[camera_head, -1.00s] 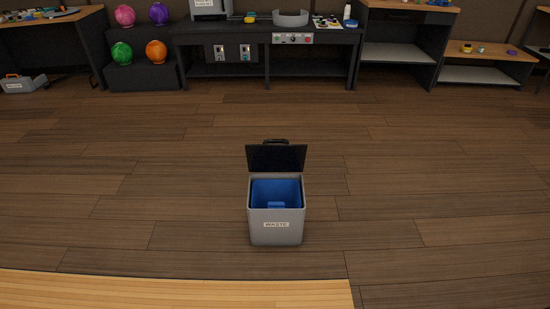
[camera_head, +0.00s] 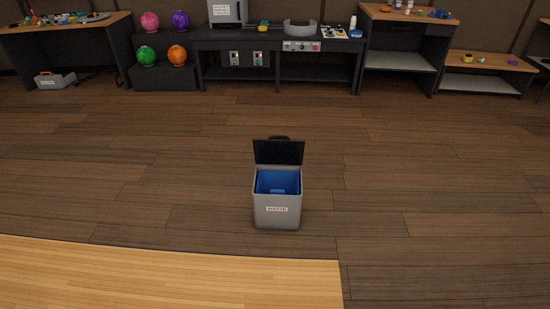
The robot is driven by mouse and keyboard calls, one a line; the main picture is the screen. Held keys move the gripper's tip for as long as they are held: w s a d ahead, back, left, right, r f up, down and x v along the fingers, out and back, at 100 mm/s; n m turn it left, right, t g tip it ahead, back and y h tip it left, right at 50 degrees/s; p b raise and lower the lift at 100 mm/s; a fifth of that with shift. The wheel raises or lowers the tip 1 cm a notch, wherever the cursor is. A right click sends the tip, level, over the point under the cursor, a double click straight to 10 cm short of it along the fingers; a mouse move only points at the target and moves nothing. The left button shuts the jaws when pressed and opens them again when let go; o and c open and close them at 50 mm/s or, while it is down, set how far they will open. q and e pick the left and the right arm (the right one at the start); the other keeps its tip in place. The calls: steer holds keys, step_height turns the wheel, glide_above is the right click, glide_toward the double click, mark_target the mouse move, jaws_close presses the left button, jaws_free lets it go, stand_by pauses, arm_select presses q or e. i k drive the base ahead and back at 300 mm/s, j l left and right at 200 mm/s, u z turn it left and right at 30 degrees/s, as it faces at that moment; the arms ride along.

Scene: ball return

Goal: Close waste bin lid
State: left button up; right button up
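A grey waste bin (camera_head: 277,216) stands upright on the dark wooden floor near the middle of the head view. A white label is on its front. Its black lid (camera_head: 278,152) is open and stands up at the back edge. A blue inner liner (camera_head: 278,182) shows inside the bin, with a small lighter blue shape in it. Neither of my grippers is in view.
The dark floor (camera_head: 180,150) around the bin is clear. A pale wooden floor section (camera_head: 170,275) lies at the lower left. A black workbench (camera_head: 278,60), a ball rack (camera_head: 163,75), shelves and a grey toolbox (camera_head: 56,80) line the back wall.

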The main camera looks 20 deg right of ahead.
mark_target(274, 150)
steer(key=u, duration=1.8)
steer(key=l+u, duration=0.1)
steer(key=l, duration=0.4)
steer(key=l+u, duration=0.15)
steer(key=l, duration=0.35)
steer(key=k+l+u, duration=0.1)
steer(key=l, duration=0.4)
steer(key=k+l+u, duration=0.15)
steer(key=l, duration=0.35)
steer(key=k+l+u, duration=0.1)
steer(key=l, duration=0.4)
